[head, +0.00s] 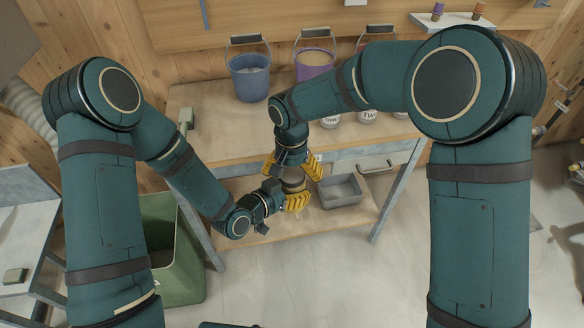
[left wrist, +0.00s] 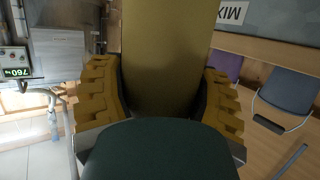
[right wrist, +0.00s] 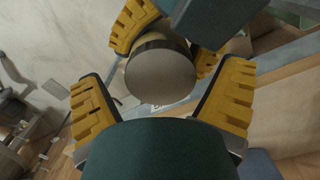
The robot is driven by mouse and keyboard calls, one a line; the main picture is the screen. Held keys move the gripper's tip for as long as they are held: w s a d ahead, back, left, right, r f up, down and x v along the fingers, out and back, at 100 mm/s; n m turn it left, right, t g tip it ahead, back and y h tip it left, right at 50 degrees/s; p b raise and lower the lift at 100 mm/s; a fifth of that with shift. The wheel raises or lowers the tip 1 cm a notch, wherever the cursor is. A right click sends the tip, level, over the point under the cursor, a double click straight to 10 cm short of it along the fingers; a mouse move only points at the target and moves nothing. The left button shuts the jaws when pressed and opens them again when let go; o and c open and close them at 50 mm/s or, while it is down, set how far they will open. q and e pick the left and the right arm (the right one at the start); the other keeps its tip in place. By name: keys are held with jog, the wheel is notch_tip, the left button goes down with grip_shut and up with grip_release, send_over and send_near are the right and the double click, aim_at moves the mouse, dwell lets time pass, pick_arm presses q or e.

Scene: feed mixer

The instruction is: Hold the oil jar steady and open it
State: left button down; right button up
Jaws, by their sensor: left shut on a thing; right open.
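The oil jar (head: 292,184) is held in front of the bench, mostly hidden by the grippers in the head view. In the left wrist view its olive-yellow body (left wrist: 165,50) fills the space between the left fingers. My left gripper (head: 285,193) is shut around the jar's side. My right gripper (head: 292,170) is open above the jar, fingers pointing down. In the right wrist view the round beige lid (right wrist: 160,76) faces the camera, just beyond the open right fingers and apart from the palm. Whether either right finger touches the lid cannot be told.
A blue bucket (head: 250,80), a purple bucket (head: 314,66) and a red-rimmed bucket stand on the bench, with labelled white containers (head: 367,117) in front. A grey tray (head: 342,190) sits on the lower shelf. A green bin (head: 176,255) stands at left.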

jog(key=c, duration=1.3)
jog(key=shift+n, duration=1.4)
jog(key=o, duration=1.2)
jog(key=shift+o, duration=0.2)
